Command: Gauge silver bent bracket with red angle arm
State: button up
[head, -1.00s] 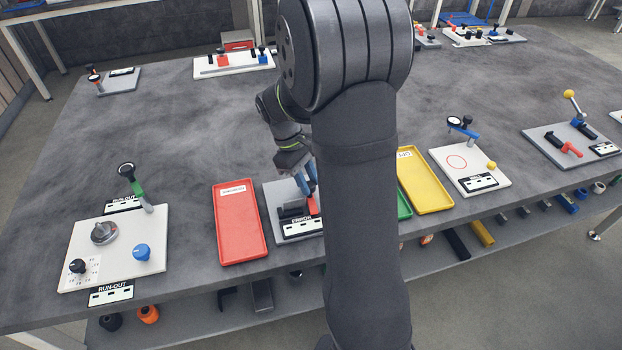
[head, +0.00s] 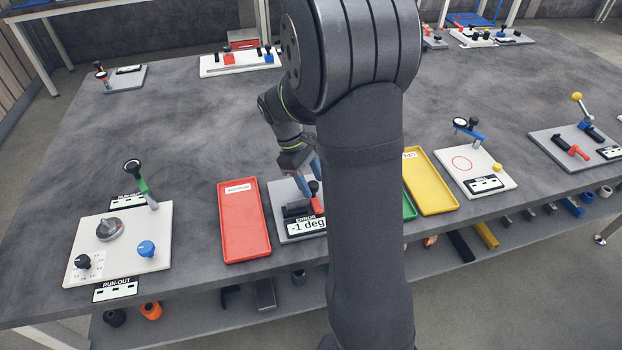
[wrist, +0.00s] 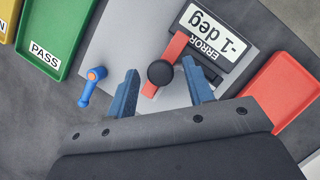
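The red angle arm (wrist: 175,47) lies across the grey gauge plate (wrist: 118,42), with a black round knob (wrist: 160,72) on it. My gripper (wrist: 160,66) has blue fingers spread either side of the knob, with a gap on each side. A display marked ERROR (wrist: 213,34) reads "-1 deg"; it also shows in the head view (head: 306,227). A dark block lies beside the arm, partly behind a finger. I cannot make out the silver bent bracket. In the head view my arm covers part of this station.
A red tray (head: 243,245) is left of the station; green (head: 409,210) and yellow (head: 432,190) trays are right. The green one reads PASS in the wrist view (wrist: 47,57). Other gauge stations surround these.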

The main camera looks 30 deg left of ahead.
jog(key=v, duration=1.7)
jog(key=shift+a+r, duration=0.15)
dwell(0.6)
jog(key=x, duration=1.7)
jog(key=shift+f, duration=0.2)
jog(key=v, duration=1.8)
jog(key=x, duration=1.8)
jog(key=shift+w+d+f, duration=0.1)
jog(key=shift+d, duration=0.15)
jog(key=m, duration=0.2)
jog(key=w+d+m+g, duration=0.1)
jog(key=m, duration=0.1)
jog(key=shift+g, duration=0.3)
